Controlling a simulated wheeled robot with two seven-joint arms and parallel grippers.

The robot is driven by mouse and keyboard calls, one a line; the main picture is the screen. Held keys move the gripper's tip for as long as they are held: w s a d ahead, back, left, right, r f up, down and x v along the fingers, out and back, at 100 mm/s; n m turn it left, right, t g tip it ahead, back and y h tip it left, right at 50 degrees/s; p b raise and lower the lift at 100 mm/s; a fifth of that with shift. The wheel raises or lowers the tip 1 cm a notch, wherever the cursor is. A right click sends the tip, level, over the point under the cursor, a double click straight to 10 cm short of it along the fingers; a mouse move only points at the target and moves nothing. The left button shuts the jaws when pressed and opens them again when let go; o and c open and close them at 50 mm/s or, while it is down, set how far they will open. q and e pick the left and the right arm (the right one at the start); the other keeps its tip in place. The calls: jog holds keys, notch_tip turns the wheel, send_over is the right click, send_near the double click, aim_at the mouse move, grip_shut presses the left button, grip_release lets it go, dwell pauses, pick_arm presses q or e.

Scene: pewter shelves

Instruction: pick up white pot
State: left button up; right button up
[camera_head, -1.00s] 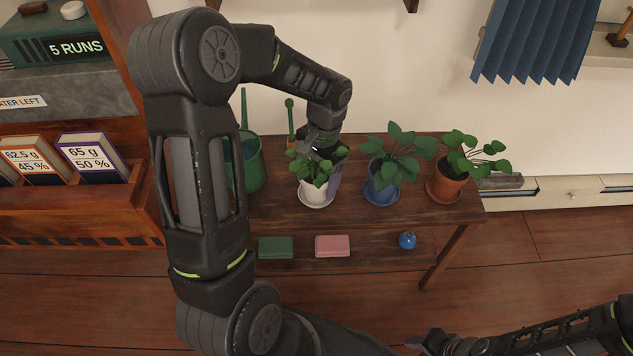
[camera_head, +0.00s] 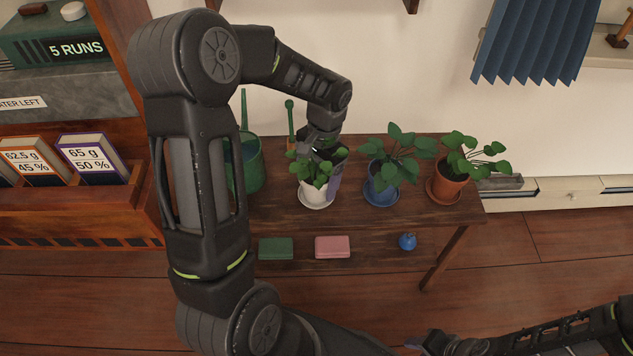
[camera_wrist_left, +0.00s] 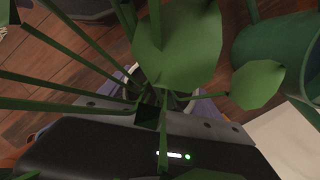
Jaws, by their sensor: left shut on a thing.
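The white pot (camera_head: 313,196) holds a leafy green plant and stands upright on a saucer (camera_head: 317,206) on the wooden plant table. My left gripper (camera_head: 326,172) reaches down over it from above and is shut on the pot; a purple-grey finger shows at the pot's right side. In the left wrist view, stems and large leaves cover most of the pot, and only part of its pale rim (camera_wrist_left: 205,82) shows. My right gripper (camera_head: 432,343) is at the bottom edge, far from the pot, and its fingers are too unclear to read.
A blue pot (camera_head: 380,192) and a terracotta pot (camera_head: 446,187) with plants stand to the right. A green watering can (camera_head: 250,165) is close on the left. A green box (camera_head: 276,247), a pink box (camera_head: 332,247) and a blue bottle (camera_head: 407,241) lie on the lower shelf.

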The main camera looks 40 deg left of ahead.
pick_arm(q)
notch_tip(320, 180, up, 10)
jog(key=shift+r+p, duration=0.1)
jog(key=shift+p, duration=0.85)
jog(key=shift+w, duration=0.1)
